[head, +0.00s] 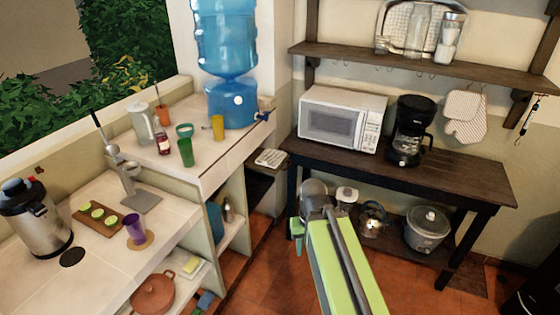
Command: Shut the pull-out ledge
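A dark ledge (261,184) juts out at the end of the pale counter, in the gap before the dark wooden table. It looks pulled out, but how far I cannot tell. A white patterned, flat item (271,158) shows just above it.
The dark table (450,173) carries a microwave (341,118) and a coffee maker (411,130). A rice cooker (427,229) and kettle (372,218) stand below. The counter (205,160) holds a water dispenser (232,105) and cups. Some tiled floor (395,277) is clear.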

